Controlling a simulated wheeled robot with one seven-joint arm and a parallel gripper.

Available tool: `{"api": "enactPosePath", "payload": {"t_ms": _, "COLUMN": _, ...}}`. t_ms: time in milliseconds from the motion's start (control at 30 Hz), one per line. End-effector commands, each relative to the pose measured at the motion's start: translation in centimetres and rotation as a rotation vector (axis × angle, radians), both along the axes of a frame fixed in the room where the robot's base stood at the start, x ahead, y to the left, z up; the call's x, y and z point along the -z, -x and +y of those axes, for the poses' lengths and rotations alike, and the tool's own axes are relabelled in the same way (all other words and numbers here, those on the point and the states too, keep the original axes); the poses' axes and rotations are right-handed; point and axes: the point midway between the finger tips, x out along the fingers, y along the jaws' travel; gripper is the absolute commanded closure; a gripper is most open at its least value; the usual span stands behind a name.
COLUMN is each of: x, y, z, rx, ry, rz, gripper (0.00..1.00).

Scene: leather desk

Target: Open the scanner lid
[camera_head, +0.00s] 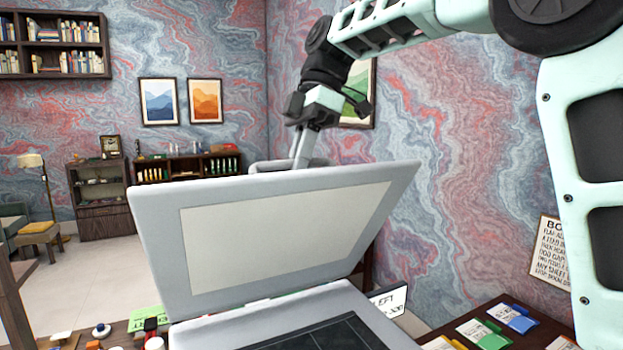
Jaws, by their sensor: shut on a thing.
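The grey scanner lid (155,220) stands raised, tilted up from the scanner base (215,333), with its pale inner panel (285,235) facing me. Part of the dark scanning bed (335,338) shows at the bottom edge. A grey handle (262,167) shows just behind the lid's top edge. My gripper (301,155) reaches down to it from above and is shut on it. The lower fingertips and part of the handle are hidden behind the lid.
Small items, including a red and black one (151,327) and a white round one (101,330), lie left of the scanner. Coloured cards (483,334) lie on the desk at the right. A sign (388,301) stands behind the scanner. Space above the lid's left side is clear.

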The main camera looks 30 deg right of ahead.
Motion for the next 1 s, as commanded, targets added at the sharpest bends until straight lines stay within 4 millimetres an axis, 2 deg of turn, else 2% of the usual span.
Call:
{"api": "enactPosePath", "payload": {"t_ms": 33, "x": 0.4, "y": -1.4, "z": -0.3, "rx": 0.006, "ry": 0.007, "rz": 0.007, "gripper": 1.0}}
{"api": "enactPosePath", "payload": {"t_ms": 100, "x": 0.0, "y": -2.6, "z": -0.3, "rx": 0.006, "ry": 0.007, "rz": 0.008, "gripper": 1.0}}
{"api": "enactPosePath", "payload": {"t_ms": 433, "x": -1.4, "y": -7.0, "z": -0.2, "rx": 0.005, "ry": 0.007, "rz": 0.009, "gripper": 1.0}}
{"api": "enactPosePath", "payload": {"t_ms": 700, "x": -1.7, "y": -8.8, "z": -0.2, "rx": 0.004, "ry": 0.008, "rz": 0.014, "gripper": 1.0}}
{"api": "enactPosePath", "payload": {"t_ms": 1000, "x": -1.9, "y": -9.3, "z": -0.3, "rx": 0.006, "ry": 0.008, "rz": 0.011, "gripper": 1.0}}
